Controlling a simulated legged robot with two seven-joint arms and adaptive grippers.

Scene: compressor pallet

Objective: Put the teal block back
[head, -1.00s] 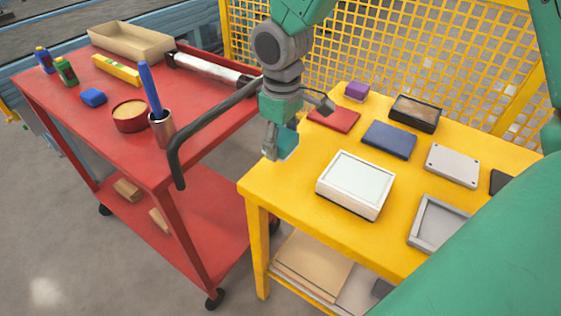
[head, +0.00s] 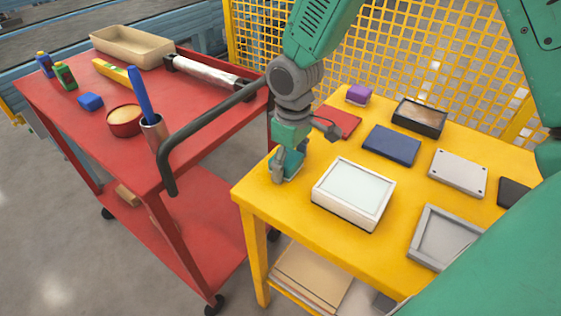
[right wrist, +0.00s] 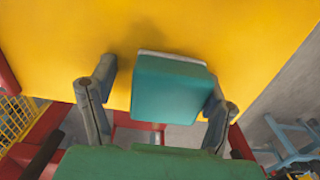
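The teal block (head: 293,160) is at the near-left corner area of the yellow table (head: 262,196), partly hidden by my right gripper (head: 284,172). In the right wrist view the teal block (right wrist: 172,88) sits between the fingers of my right gripper (right wrist: 160,92). A yellow gap shows between the block and the left finger, while the right finger is close against its other side. The gripper looks open around it. I cannot tell whether the block touches the tabletop. My left gripper is not in view.
A white box (head: 354,190) stands just right of the gripper. A red pad (head: 340,121), blue pad (head: 391,145), purple block (head: 358,95), dark tray (head: 419,117), grey plate (head: 458,173) and grey frame (head: 443,238) are also on the table. The red cart's handle (head: 200,124) is close left.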

